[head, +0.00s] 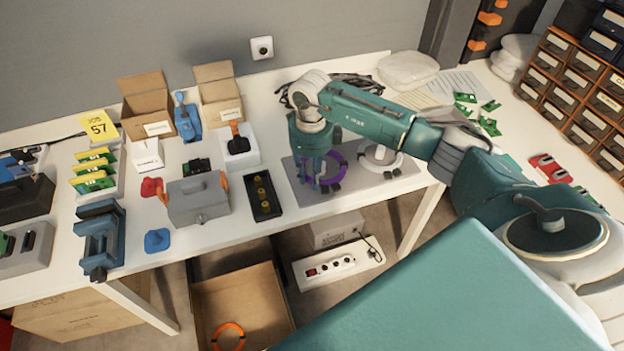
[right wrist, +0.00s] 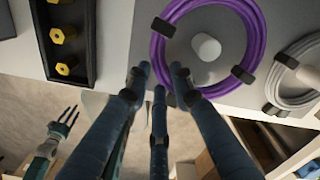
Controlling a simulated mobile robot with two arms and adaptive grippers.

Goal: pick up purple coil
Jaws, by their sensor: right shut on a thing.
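The purple coil (head: 344,168) lies around a white peg on a grey board (head: 375,191) at the table's right front. My right gripper (head: 318,172) reaches down over its left part. In the right wrist view the coil (right wrist: 158,52) is a ring with dark bands, and the three fingers of my right gripper (right wrist: 163,84) close at its near lower edge. They partly hide that edge. A white coil (head: 382,158) lies beside it on the right. What appears to be my left gripper (right wrist: 67,118) shows at the lower left of the wrist view, its fingers apart.
A black tray with yellow pieces (head: 263,196) and a grey toolbox (head: 199,199) stand left of the board. Cables and a white bag (head: 408,70) lie behind. An open carton (head: 240,305) and a power strip (head: 338,263) are below the table.

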